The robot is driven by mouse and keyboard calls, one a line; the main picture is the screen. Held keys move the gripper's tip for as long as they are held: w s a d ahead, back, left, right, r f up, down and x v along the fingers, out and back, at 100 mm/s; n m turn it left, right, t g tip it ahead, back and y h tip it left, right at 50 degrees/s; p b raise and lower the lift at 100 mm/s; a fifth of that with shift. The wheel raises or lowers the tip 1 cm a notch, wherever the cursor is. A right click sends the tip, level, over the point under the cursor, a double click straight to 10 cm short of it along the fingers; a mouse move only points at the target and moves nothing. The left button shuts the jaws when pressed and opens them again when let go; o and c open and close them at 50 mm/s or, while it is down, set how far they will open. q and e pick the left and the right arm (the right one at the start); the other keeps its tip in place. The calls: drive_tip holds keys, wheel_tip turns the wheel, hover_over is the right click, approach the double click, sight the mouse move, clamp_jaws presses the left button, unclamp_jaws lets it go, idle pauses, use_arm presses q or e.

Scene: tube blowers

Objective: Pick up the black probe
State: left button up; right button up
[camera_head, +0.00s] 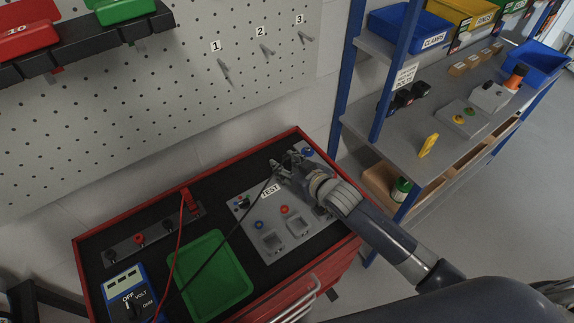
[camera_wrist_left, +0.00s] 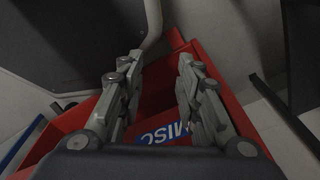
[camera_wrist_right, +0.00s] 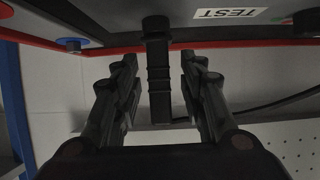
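In the right wrist view the black probe (camera_wrist_right: 159,75), a ribbed black handle, hangs upright between the fingers of my right gripper (camera_wrist_right: 158,88). A gap shows on both sides of it, so the gripper is open around it and not touching. In the head view my right gripper (camera_head: 283,163) is at the back of the grey TEST panel (camera_head: 250,215) and hides most of the probe. The black cable (camera_head: 222,243) runs from there towards the blue multimeter (camera_head: 126,296). My left gripper (camera_wrist_left: 158,85) is open and empty above a red bin (camera_wrist_left: 72,122) labelled MISC.
A green tray (camera_head: 208,275) lies on the black top of the red cart (camera_head: 88,238). A red lead (camera_head: 180,240) runs from the multimeter area to the socket strip (camera_head: 155,236). A pegboard (camera_head: 140,110) stands behind; shelves (camera_head: 430,135) stand at the right.

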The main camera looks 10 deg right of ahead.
sight(288, 158)
clamp_jaws()
drive_tip(key=shift+r, duration=0.15)
drive_tip(key=shift+w+r, duration=0.1)
drive_tip(key=shift+r, duration=0.1)
drive_tip(key=r, duration=0.1)
drive_tip(key=r+b, duration=0.1)
drive_tip(key=r, duration=0.1)
drive_tip(key=shift+s, duration=0.2)
drive_tip(key=s+d+r+b, duration=0.1)
drive_tip(key=s+b, duration=0.2)
drive_tip(key=s, duration=1.2)
drive_tip(key=shift+s+d+r, duration=0.15)
drive_tip(key=shift+s, duration=0.2)
